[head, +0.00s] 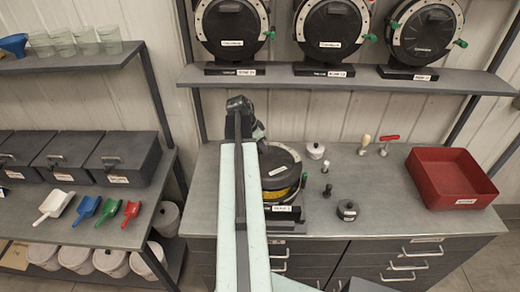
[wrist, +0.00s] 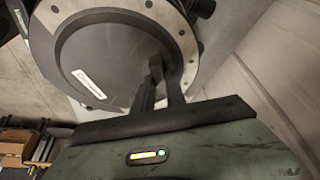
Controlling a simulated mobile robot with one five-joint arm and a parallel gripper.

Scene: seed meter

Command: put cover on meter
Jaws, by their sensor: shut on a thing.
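The meter (head: 284,200) stands on the grey bench, dark with a yellow band and a white label on its base. The cover, a round dark disc with a white label (head: 279,169), sits at its top and partly hides it; I cannot tell whether they touch. My arm hides the cover's left side in the head view. In the wrist view a dark disc with a holed grey rim (wrist: 92,55) fills the upper part. My gripper (wrist: 164,72) is shut on the cover near that rim. Its fingertips are hidden behind my arm in the head view.
Several finished-looking meters (head: 334,30) stand on the shelf above the bench. A red tray (head: 448,180) is at the bench's right. Scoops (head: 84,209) lie on the left rack.

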